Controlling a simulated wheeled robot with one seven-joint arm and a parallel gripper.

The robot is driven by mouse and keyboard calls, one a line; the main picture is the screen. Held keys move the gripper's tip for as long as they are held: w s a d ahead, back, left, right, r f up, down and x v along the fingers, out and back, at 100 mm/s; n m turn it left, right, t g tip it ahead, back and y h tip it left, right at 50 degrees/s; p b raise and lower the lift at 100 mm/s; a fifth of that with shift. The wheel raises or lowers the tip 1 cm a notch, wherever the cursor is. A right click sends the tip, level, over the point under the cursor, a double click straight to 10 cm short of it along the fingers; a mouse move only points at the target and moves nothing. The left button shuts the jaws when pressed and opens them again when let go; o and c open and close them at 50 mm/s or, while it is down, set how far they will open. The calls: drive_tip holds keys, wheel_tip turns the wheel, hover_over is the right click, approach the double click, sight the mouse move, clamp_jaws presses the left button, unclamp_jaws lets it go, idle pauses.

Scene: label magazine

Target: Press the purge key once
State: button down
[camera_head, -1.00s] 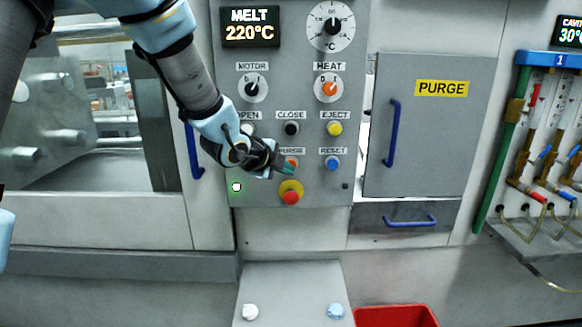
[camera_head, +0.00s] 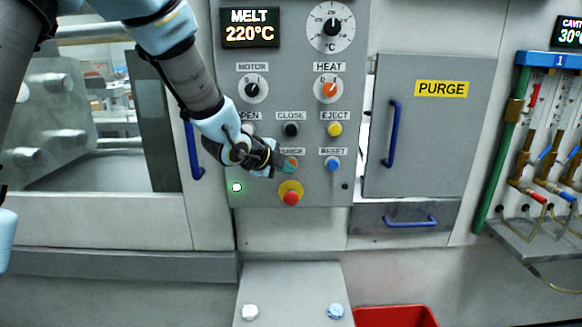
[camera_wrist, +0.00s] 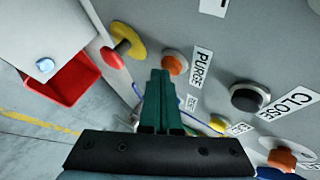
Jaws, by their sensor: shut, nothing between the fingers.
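The orange purge key (camera_wrist: 174,64) sits on the grey control panel beside its PURGE label (camera_wrist: 200,66) in the wrist view. In the head view the key (camera_head: 291,161) shows just above my gripper's tip and is partly covered. My gripper (camera_head: 287,170) is shut and empty, with green fingers pointing at the panel. In the wrist view my gripper's fingertips (camera_wrist: 159,73) lie just beside the key's edge. I cannot tell whether they touch it.
The red emergency button (camera_head: 291,197) on its yellow base is close below the gripper. The blue reset key (camera_head: 332,164) is to the right, the black close key (camera_head: 291,129) above. A grey PURGE door (camera_head: 430,140) with a blue handle stands to the right.

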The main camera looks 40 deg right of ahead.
idle(0.6)
drive_tip(key=shift+s+a+b, duration=0.5)
drive_tip(key=shift+s+b, duration=0.1)
drive_tip(key=shift+b, duration=0.05)
drive_tip(key=s+a+b, duration=0.1)
drive_tip(key=s, duration=0.1)
drive_tip(key=s+a+b, duration=0.2)
idle(0.3)
idle(0.7)
